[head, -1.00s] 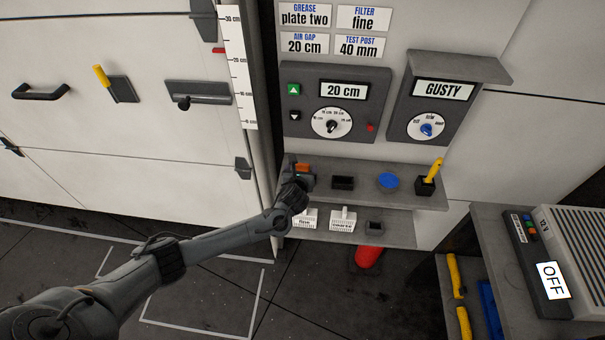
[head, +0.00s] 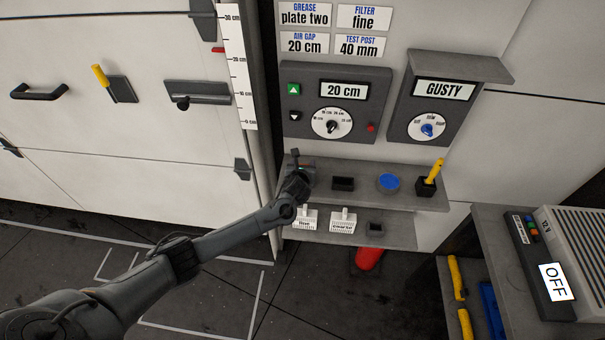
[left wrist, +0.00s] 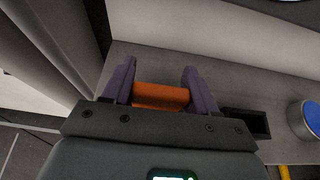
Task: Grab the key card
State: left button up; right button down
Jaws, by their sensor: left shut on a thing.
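My left gripper (head: 299,165) is at the left end of the upper grey shelf, below the control panel. In the left wrist view its two purple-grey fingers (left wrist: 160,88) are shut on an orange block-like piece, which I take to be the key card (left wrist: 160,95). The card spans the gap between the fingers just above or on the shelf; I cannot tell if it touches the shelf. In the head view the gripper hides the card. My right gripper is not in view.
On the upper shelf (head: 362,190) stand a black holder (head: 343,184), a blue round pad (head: 389,181) and a yellow-handled tool (head: 434,172). The lower shelf holds white filter-like pieces (head: 342,221). A control panel (head: 372,92) is on the wall above.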

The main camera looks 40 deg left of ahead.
pick_arm(q)
jog(key=shift+c, duration=0.7)
jog(key=shift+r, duration=0.1)
